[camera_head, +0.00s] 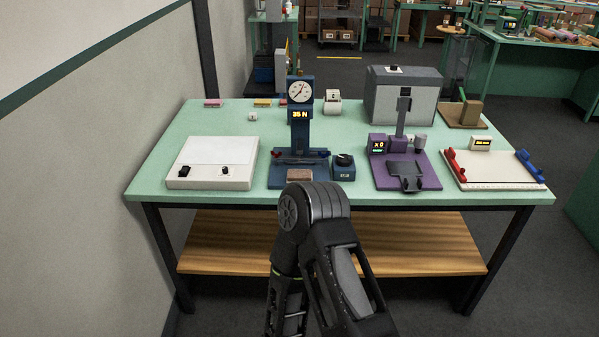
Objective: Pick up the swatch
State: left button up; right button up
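A small brown-pink swatch-like piece (300,175) lies at the front of the blue gauge stand (302,130), whose display reads 35 N. Its lower edge is close to the top of my black arm. Small flat pieces, one pink (213,103) and one yellow (262,103), lie along the back left edge of the green table (160,160). I cannot tell for sure which of these is the swatch. My bent black arm rises in front of the table at the middle. Neither gripper's fingers can be made out.
A white box with a black switch (212,163) stands at the left. A small blue box (343,167), a purple instrument (405,165), a grey cabinet (403,95) and a white board with red and blue clamps (495,170) stand to the right. A wooden shelf (220,245) runs below.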

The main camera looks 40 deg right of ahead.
aim_at(293, 174)
jog(key=z, duration=1.85)
jog(key=i, duration=1.2)
